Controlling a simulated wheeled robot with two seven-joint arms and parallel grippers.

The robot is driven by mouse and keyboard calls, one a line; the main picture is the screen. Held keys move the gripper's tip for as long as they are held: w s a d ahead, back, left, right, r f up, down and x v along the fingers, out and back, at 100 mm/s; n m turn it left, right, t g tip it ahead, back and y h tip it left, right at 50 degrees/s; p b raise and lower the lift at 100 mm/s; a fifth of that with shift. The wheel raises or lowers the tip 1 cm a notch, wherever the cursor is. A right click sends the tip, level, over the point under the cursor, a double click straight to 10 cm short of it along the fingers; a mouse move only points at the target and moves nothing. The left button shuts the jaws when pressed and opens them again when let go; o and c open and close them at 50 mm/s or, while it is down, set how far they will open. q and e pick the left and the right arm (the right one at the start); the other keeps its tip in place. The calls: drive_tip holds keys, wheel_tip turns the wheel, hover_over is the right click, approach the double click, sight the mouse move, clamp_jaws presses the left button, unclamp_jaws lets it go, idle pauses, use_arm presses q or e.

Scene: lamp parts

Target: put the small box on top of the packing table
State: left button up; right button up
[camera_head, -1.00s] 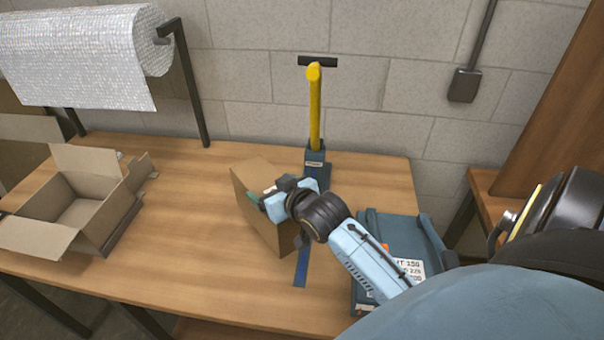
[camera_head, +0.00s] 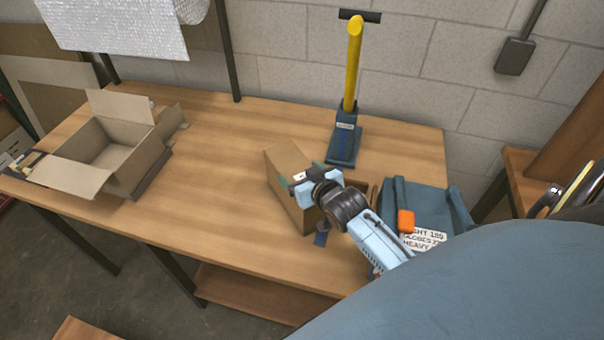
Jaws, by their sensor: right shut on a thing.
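The small box (camera_head: 285,185) is brown cardboard and shows over the right part of the packing table (camera_head: 215,200), a wooden-topped table. It is slightly tilted in the picture; I cannot tell whether its underside touches the tabletop. My right gripper (camera_head: 303,184) is shut on the small box at its right side. My wrist and forearm hide part of the box's right side and the tabletop behind it. My left gripper is not in view.
An open cardboard box (camera_head: 110,150) stands on the table's left part. A yellow-handled blue device (camera_head: 347,125) stands at the back right. A blue case with a white label (camera_head: 425,205) lies right of my gripper. The table's middle is clear.

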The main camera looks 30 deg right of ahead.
drive_tip(key=shift+w, duration=0.1)
drive_tip(key=o, duration=1.8)
drive_tip(key=shift+o, duration=0.8)
